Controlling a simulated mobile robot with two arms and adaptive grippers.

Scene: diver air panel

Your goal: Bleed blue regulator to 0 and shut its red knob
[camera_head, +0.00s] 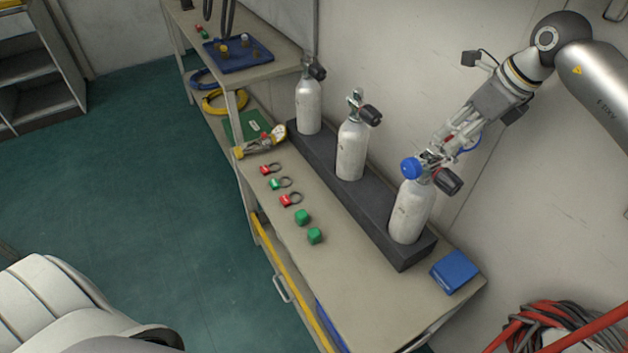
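Three white cylinders stand upright in a dark rack (415,257) on a bench. The nearest cylinder (410,212) carries a regulator with a round blue part (410,168). A dark knob with a reddish edge (448,181) sticks out to the right of its valve. A blue ring (471,143), possibly a gauge rim, shows behind the fingers. My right gripper (436,153) reaches down from the upper right, its fingertips at the top of this regulator. The fingers overlap the fittings, so I cannot tell whether they grip anything. No gauge reading is visible. My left gripper is out of view.
The middle cylinder (352,152) and far cylinder (308,105) have dark knobs. A blue box (454,271) sits at the near end. The wall is close behind.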

